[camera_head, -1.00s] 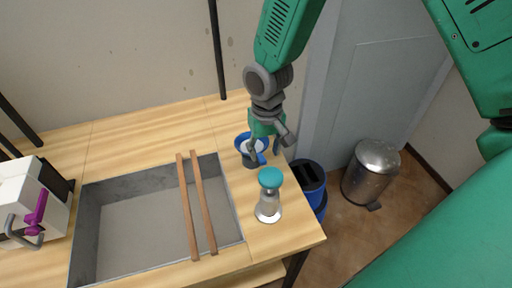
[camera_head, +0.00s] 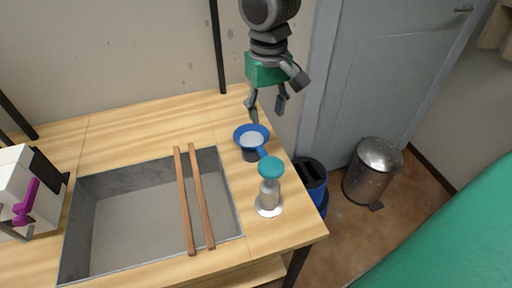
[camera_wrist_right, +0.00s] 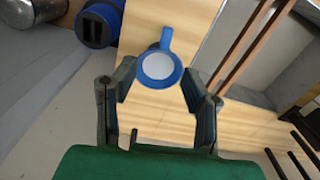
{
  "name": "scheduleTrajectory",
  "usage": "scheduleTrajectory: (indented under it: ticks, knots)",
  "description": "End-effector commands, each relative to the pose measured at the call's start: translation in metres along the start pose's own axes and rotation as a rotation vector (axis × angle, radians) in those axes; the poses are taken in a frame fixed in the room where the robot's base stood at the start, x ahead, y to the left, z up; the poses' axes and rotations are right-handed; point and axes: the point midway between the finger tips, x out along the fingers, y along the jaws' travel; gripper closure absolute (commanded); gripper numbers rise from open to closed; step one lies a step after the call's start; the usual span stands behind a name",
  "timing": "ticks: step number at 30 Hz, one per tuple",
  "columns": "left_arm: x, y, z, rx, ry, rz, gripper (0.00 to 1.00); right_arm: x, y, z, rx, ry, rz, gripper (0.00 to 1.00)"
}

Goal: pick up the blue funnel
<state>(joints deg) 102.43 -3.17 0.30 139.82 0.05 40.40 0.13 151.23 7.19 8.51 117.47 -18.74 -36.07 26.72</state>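The blue funnel (camera_head: 265,132) is a round blue rim with a pale inside and a blue handle-like part toward the front. It sits near the right end of the wooden table, with a dark part showing under its rim. In the right wrist view the funnel (camera_wrist_right: 146,79) lies beyond the fingertips, its handle pointing up. My right gripper (camera_head: 268,114) is open and empty, above and just behind the funnel, apart from it. Its two spread fingers also show in the wrist view (camera_wrist_right: 157,97). My left gripper is not in view.
A teal-topped shaker-like vessel (camera_head: 269,190) stands close in front of the funnel. Left of it, two wooden sticks (camera_head: 204,195) lie across a grey sunken basin (camera_head: 82,215). A blue bin (camera_head: 312,177) and a metal pedal bin (camera_head: 372,175) stand right of the table.

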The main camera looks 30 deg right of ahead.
Motion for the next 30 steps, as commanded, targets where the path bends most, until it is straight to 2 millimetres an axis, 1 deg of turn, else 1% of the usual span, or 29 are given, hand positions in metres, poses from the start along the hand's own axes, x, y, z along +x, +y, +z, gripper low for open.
scheduleTrajectory:
  ticks: [5,6,10,12,17,19,24,27,30]
  knots:
    - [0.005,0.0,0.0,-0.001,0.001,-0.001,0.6,0.032,-0.002,0.001,-0.005,-0.006,0.005,0.6]
    - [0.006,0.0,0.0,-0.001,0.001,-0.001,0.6,0.041,-0.001,0.001,-0.004,-0.006,0.004,0.6]
    - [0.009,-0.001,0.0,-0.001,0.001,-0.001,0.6,0.065,0.002,0.001,-0.003,-0.005,0.001,0.6]
    - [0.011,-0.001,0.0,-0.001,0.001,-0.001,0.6,0.073,0.002,0.001,-0.003,-0.003,0.0,0.6]
    - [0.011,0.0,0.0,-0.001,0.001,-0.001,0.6,0.083,0.004,0.001,-0.002,-0.001,-0.003,0.6]
    - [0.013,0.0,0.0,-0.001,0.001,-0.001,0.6,0.09,0.003,0.001,-0.002,-0.003,-0.002,0.6]
    - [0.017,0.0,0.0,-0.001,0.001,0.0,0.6,0.116,-0.002,0.003,-0.004,-0.004,0.0,0.6]
    - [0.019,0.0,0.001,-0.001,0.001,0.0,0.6,0.127,-0.003,0.003,-0.003,-0.002,0.002,0.6]
    - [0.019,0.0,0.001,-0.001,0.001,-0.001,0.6,0.132,-0.003,0.003,-0.003,0.0,0.002,0.6]
